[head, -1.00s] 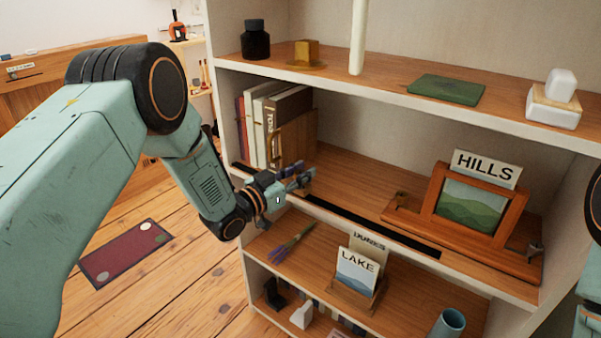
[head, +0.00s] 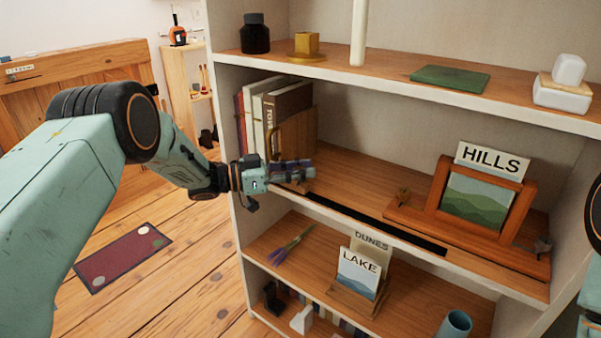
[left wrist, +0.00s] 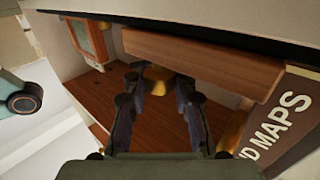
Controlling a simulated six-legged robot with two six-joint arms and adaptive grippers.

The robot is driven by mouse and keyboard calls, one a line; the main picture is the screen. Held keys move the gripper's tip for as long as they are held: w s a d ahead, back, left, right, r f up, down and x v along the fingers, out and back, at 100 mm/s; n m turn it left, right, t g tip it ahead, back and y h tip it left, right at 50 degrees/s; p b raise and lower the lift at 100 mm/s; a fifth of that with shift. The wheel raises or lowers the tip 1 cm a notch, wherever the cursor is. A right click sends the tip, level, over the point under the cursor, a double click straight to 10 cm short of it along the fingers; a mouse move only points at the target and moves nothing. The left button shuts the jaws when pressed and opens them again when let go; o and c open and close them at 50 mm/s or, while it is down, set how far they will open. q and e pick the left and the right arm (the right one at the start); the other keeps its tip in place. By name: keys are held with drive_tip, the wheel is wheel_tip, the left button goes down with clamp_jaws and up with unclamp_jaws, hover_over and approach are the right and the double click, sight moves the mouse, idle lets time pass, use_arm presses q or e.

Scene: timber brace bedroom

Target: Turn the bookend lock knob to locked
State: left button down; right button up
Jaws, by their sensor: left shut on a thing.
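The wooden bookend (head: 307,128) stands upright against the right side of a few books (head: 262,108) on the middle shelf. My left gripper (head: 303,172) is at the foot of the bookend, just above the shelf's front edge. In the left wrist view, a brass-coloured knob (left wrist: 157,82) sits between the fingers of my left gripper (left wrist: 157,92), which is shut on it. The bookend's wooden panel (left wrist: 205,60) is close beside the fingers. The knob is hidden by the fingers in the head view, and its lock marking cannot be read. My right gripper is out of view.
A dark slot (head: 375,225) runs along the shelf front. A framed HILLS picture (head: 477,205) stands on a wooden base at the right. The upper shelf (head: 380,80) is overhead; LAKE and DUNES cards (head: 358,272) stand below.

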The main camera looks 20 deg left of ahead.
sight(301, 168)
use_arm(q)
drive_tip(key=shift+r, duration=0.1)
idle(0.3)
drive_tip(key=c, duration=1.1)
unclamp_jaws()
drive_tip(key=shift+o, duration=0.2)
wheel_tip(301, 168, up, 10)
drive_tip(key=shift+f, duration=0.1)
